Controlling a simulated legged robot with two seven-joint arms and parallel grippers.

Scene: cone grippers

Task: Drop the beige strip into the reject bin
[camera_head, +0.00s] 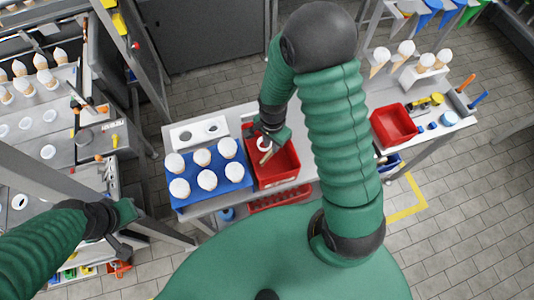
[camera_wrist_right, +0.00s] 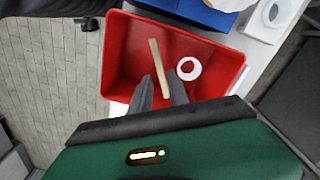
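The beige strip (camera_head: 266,157) shows just below my right gripper (camera_head: 274,137), within the outline of the red bin (camera_head: 291,160). In the right wrist view the strip (camera_wrist_right: 156,65) is upright in the picture, with its lower end between the two fingers (camera_wrist_right: 162,85). The fingers stand apart with a gap on both sides of it. I cannot tell whether the strip rests on the bin floor or is still above it. A white ring (camera_wrist_right: 188,68) is beside it, inside the bin. My left gripper (camera_head: 123,217) is at the lower left, away from the bin; its fingers are unclear.
A blue tray (camera_head: 226,189) with several white-topped cones stands left of the bin. A white holder (camera_head: 199,132) with holes lies behind the tray. A second red bin (camera_head: 393,125), tools and more cones are on the right of the table. A machine bench with cones stands at the far left.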

